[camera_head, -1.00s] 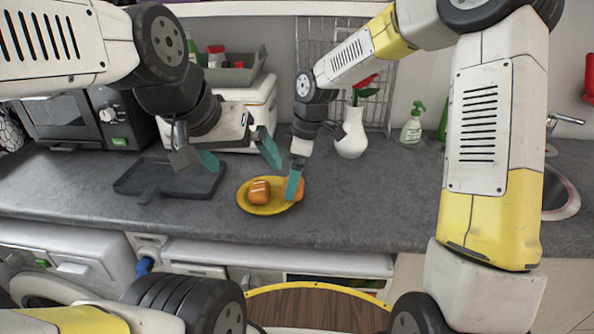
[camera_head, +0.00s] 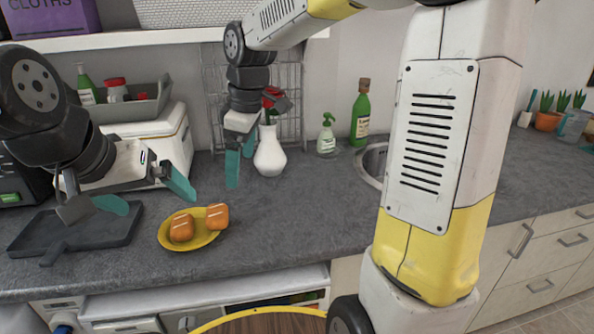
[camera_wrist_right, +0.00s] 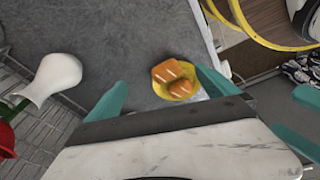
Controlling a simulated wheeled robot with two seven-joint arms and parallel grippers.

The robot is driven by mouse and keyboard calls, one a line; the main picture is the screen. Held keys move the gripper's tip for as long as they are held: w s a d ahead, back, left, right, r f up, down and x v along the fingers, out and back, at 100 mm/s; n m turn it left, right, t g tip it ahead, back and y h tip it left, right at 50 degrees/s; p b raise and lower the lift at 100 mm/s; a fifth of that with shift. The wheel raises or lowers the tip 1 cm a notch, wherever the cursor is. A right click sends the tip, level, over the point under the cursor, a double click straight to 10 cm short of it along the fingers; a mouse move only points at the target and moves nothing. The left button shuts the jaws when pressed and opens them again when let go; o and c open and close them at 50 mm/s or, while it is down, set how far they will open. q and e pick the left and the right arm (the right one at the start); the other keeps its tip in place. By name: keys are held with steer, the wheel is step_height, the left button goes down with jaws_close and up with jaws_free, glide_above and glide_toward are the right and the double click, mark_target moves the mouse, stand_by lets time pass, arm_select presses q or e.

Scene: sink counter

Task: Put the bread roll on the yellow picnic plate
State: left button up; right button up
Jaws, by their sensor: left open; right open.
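Two orange-brown bread rolls are on the yellow plate (camera_head: 190,242), side by side. The left roll (camera_head: 181,228) lies within the plate; the right roll (camera_head: 217,216) sits at its right part near the rim. In the right wrist view the rolls (camera_wrist_right: 173,72) and plate (camera_wrist_right: 181,90) show beyond the fingers. My right gripper (camera_head: 240,165) is open and empty, above and behind the plate, beside the white vase. It also shows in the right wrist view (camera_wrist_right: 165,98). My left gripper (camera_head: 150,195) is open and empty, above the dark tray, left of the plate.
A white vase (camera_head: 270,152) with a red flower stands close right of my right gripper. A dark tray (camera_head: 85,232) lies left of the plate. The counter right of the plate is clear.

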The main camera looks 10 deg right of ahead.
steer(key=s+d+r+m+t, duration=0.3)
steer(key=s+d+m+t, duration=0.1)
steer(key=s+d+m, duration=0.9)
steer(key=s, duration=0.2)
steer(key=shift+s+d+m+t, duration=0.3)
steer(key=shift+s+d, duration=0.05)
steer(key=shift+s, duration=0.05)
